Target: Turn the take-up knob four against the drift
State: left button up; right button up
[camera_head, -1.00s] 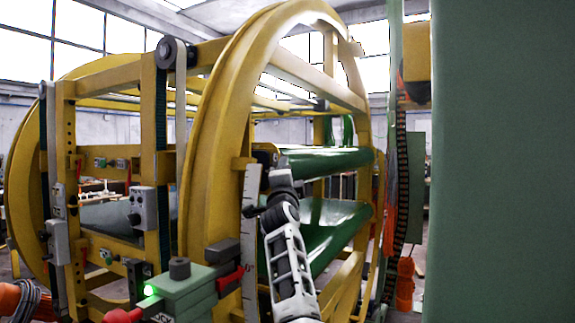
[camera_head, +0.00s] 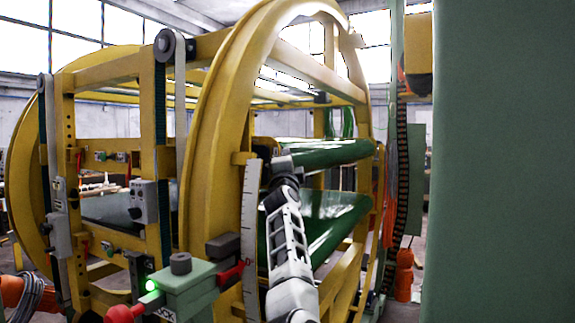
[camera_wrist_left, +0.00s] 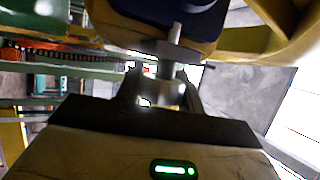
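A single white and grey arm of mine rises from the bottom middle of the head view. Its gripper end (camera_head: 284,163) is beside the front yellow ring (camera_head: 212,140), in front of the upper green roller. I cannot tell the finger state there. In the left wrist view, my left gripper (camera_wrist_left: 163,88) has its two dark fingers on either side of a small grey knob-like part (camera_wrist_left: 165,52) with a pale pin (camera_wrist_left: 175,33) above it. Contact is not clear. No number is readable on the knob. My right gripper is not identifiable.
A green box (camera_head: 188,288) with a lit green lamp and red knob stands in front of the ring. A white scale strip (camera_head: 250,215) is left of my arm. Green rollers (camera_head: 325,153) lie behind it. A large green panel (camera_head: 505,160) blocks the right side.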

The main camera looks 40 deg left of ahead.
pick_arm(q)
jog(key=shift+f, duration=0.1)
jog(key=shift+t+y+b, duration=0.3)
jog(key=shift+b, duration=0.35)
jog(key=shift+n+y+b, duration=0.5)
jog(key=shift+n+y, duration=0.1)
jog(key=n+y, duration=0.2)
jog(key=shift+s+r+y, duration=0.15)
jog(key=shift+r+y, duration=0.1)
jog(key=shift+y, duration=0.15)
jog(key=shift+s+d+r+n+y, duration=0.1)
jog(key=shift+n+y, duration=0.65)
jog(key=shift+n, duration=0.05)
jog(key=shift+s+r+n+y, duration=0.1)
jog(key=shift+n+y, duration=0.65)
jog(key=shift+n, duration=0.05)
pick_arm(e)
jog(key=shift+a+f, duration=0.25)
jog(key=shift+f, duration=0.35)
